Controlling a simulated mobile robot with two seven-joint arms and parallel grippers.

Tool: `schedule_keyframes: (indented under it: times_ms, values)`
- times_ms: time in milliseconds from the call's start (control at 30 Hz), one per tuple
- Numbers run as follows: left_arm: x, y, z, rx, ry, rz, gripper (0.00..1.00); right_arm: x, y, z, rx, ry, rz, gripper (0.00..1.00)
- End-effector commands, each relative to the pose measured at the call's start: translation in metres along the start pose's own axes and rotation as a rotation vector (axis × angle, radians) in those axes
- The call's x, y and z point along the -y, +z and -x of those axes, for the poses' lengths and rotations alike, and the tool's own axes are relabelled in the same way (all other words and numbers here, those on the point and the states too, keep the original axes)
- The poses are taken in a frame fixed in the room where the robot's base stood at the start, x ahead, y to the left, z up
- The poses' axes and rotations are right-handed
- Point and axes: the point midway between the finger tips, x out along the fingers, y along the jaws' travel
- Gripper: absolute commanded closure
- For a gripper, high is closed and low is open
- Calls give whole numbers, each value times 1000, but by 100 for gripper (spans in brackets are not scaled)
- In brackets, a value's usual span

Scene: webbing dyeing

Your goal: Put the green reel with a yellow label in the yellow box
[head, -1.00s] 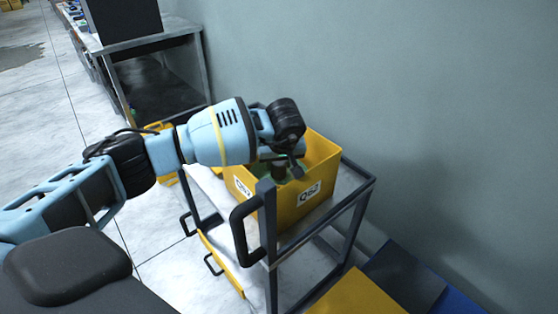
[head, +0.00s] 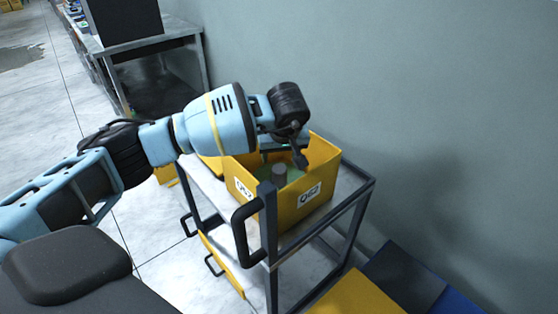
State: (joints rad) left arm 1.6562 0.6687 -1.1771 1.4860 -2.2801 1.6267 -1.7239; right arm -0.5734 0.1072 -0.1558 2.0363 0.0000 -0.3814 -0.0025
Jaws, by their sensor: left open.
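The yellow box (head: 311,200) with white Q52 labels stands on the top shelf of a cart. My right gripper is not in view.
The cart (head: 358,196) has dark posts, a handle and a lower shelf. The wall (head: 430,110) is close behind it. Yellow and blue bins (head: 357,296) lie at the lower right. A metal table (head: 150,45) stands at the back left, with open floor in front.

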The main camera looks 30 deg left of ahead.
Motion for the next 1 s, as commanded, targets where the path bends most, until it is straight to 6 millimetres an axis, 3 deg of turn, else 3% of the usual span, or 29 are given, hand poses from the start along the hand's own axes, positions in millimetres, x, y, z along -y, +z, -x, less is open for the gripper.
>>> schedule_keyframes:
  times_ms: [200, 400, 1000]
  values:
    - [-1, -1, 46, -3, 4, 0, 40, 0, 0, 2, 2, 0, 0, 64]
    - [-1, 0, 71, -1, 3, 1, 40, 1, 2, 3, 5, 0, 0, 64]
    - [0, 0, 79, 0, 0, 1, 40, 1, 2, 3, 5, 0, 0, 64]
